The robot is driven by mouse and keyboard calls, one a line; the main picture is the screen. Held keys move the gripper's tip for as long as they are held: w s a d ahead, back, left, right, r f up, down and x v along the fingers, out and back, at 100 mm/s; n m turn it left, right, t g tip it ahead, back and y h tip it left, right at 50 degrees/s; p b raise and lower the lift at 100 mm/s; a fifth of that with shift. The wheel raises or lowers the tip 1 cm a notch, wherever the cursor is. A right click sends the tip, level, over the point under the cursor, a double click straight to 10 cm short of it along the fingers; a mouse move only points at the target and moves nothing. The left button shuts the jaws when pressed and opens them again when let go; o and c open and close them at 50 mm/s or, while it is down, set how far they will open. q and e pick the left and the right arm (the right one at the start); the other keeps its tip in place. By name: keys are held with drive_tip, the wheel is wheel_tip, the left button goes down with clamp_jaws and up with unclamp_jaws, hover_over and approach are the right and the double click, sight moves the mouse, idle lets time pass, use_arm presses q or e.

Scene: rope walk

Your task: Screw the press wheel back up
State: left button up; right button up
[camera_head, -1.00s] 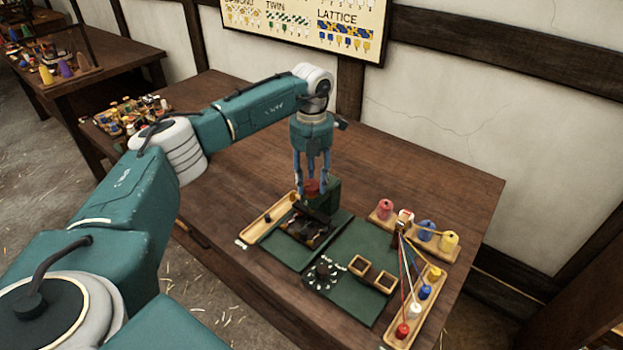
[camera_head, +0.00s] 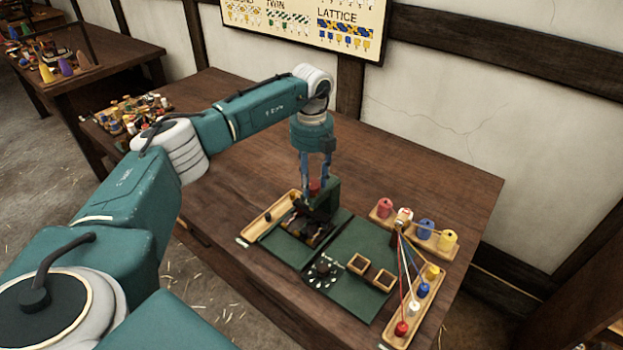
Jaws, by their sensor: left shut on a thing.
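The small dark green press (camera_head: 322,206) stands on a green mat near the middle of the table. Its red wheel (camera_head: 314,187) is on top. My left gripper (camera_head: 314,188) points straight down over the press, with its fingers around the red wheel and shut on it. The fingers hide part of the wheel, so I cannot tell how high it sits. My right gripper is not in view.
A wooden tray (camera_head: 270,220) lies left of the press. Coloured bobbins with strands (camera_head: 411,307) stand farther right. The back of the table is clear.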

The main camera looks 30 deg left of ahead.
sight(312, 183)
use_arm(q)
drive_tip(key=shift+r, duration=0.1)
idle(0.3)
drive_tip(key=o, duration=1.2)
drive_tip(key=shift+c, duration=0.2)
wheel_tip(312, 183, up, 12)
